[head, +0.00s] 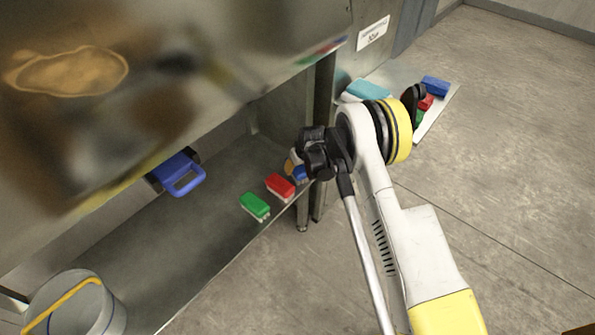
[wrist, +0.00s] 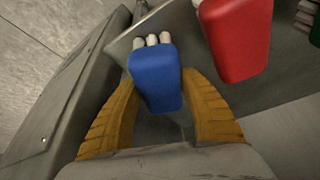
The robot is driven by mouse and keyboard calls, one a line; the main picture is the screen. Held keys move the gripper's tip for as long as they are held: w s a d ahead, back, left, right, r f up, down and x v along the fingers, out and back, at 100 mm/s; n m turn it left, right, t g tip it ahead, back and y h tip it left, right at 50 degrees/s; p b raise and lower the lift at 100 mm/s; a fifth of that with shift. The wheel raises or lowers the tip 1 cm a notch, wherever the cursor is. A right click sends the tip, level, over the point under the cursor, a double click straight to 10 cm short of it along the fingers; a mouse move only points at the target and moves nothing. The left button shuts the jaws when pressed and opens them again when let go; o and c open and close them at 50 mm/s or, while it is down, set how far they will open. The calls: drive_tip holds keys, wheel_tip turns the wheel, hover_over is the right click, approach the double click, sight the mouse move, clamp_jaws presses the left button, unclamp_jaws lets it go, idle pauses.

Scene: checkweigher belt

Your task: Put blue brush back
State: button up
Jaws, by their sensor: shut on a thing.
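The blue brush (head: 299,173) is at the right end of the lower metal shelf, partly hidden by my arm. In the wrist view the blue brush (wrist: 156,80) lies between the two orange fingers of my gripper (wrist: 162,105), with its pale bristles pointing away. My gripper (head: 293,165) is shut on it. I cannot tell whether the brush touches the shelf. A red brush (head: 280,186) lies beside it on the shelf, and it also shows in the wrist view (wrist: 237,38). A green brush (head: 255,205) lies further along.
A blue handled tool (head: 181,174) is left on the shelf. A bucket (head: 98,300) stands at lower left. A leg (head: 302,212) is near my gripper.

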drive_tip(key=shift+f, duration=0.15)
drive_tip(key=o, duration=1.2)
drive_tip(key=p+v, duration=0.4)
drive_tip(key=v, duration=0.8)
drive_tip(key=shift+d+p, duration=0.1)
drive_tip(key=shift+p, duration=0.3)
